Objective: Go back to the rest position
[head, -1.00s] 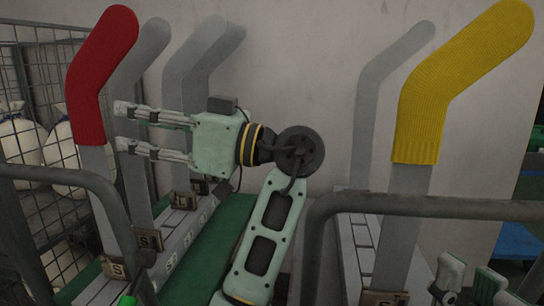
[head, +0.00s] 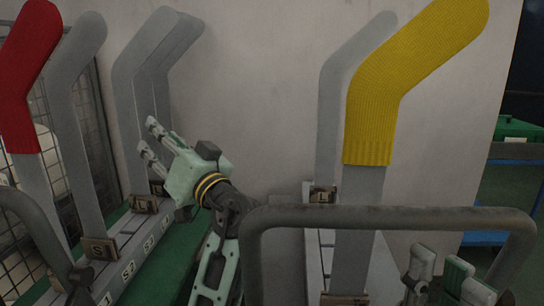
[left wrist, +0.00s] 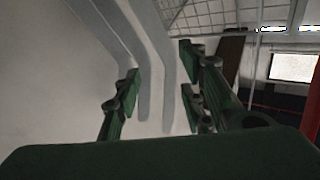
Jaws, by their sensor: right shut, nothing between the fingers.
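My left gripper (head: 152,138) is open and empty. It stands in front of the pale wall, close to the grey boards at left. Its spread fingers also show in the left wrist view (left wrist: 158,95), with two grey boards beyond them. My right gripper (head: 437,266) is low at the right and partly cut off by the lower edge; it is shut and holds no sock. A red sock (head: 22,75) covers the top of the far-left board, and a yellow ribbed sock (head: 408,85) covers the top of a right board.
Bare grey boards (head: 160,75) stand in a labelled rack (head: 128,250) at left. Another bare board (head: 340,95) stands behind the yellow sock. A dark tube rail (head: 390,216) crosses the front right. A green box (head: 520,128) sits on a shelf at right.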

